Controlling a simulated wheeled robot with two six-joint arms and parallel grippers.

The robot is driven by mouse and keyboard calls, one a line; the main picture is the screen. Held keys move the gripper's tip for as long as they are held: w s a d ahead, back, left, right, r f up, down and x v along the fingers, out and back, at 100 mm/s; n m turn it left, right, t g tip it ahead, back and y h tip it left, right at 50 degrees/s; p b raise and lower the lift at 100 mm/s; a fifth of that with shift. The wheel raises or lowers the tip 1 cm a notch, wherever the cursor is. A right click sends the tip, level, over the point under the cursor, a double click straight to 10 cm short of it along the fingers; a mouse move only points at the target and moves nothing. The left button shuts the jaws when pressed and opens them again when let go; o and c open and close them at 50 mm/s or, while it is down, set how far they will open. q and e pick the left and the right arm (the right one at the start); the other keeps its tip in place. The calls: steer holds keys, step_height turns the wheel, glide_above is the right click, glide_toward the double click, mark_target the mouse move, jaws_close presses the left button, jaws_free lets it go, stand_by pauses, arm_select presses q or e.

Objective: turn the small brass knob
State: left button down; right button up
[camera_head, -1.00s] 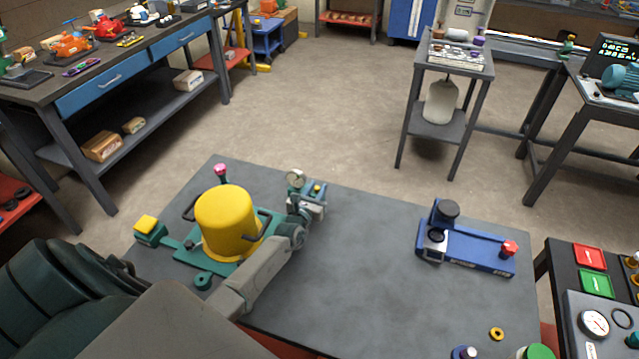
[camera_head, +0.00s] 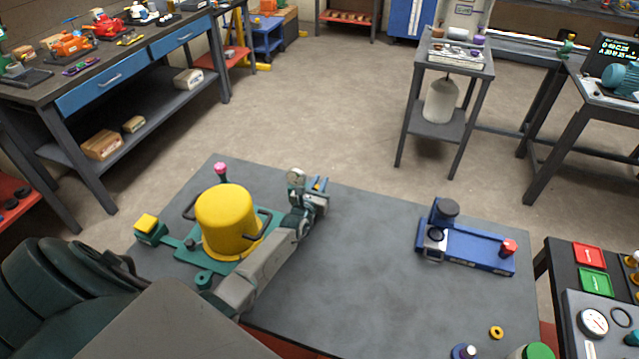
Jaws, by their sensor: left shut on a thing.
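The small brass knob (camera_head: 318,185) shows only as a small yellow spot at the far edge of the grey table. My left gripper (camera_head: 317,193) is shut on it, and its jaws hide most of the knob. A round dial gauge (camera_head: 295,178) stands just left of the jaws. My left arm reaches over the table from the lower left, past the right side of a yellow-domed machine (camera_head: 224,220) on a green base. My right gripper is not in view.
A blue fixture (camera_head: 465,245) with a red knob stands on the right of the table (camera_head: 365,260). The table between it and my arm is clear. A yellow ring (camera_head: 496,332) lies near the front edge. A dark panel with red and green buttons is at far right.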

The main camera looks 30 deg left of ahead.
arm_select(q)
steer(key=shift+n+y, duration=0.3)
steer(key=shift+y, duration=0.1)
steer(key=shift+r+n+y+p, duration=0.15)
steer(key=shift+n+y+p, duration=0.2)
steer(key=shift+y, duration=0.15)
steer(key=shift+g, duration=0.3)
steer(key=shift+a, duration=0.1)
steer(key=c, duration=1.6)
jaws_free()
steer(key=shift+s, duration=0.1)
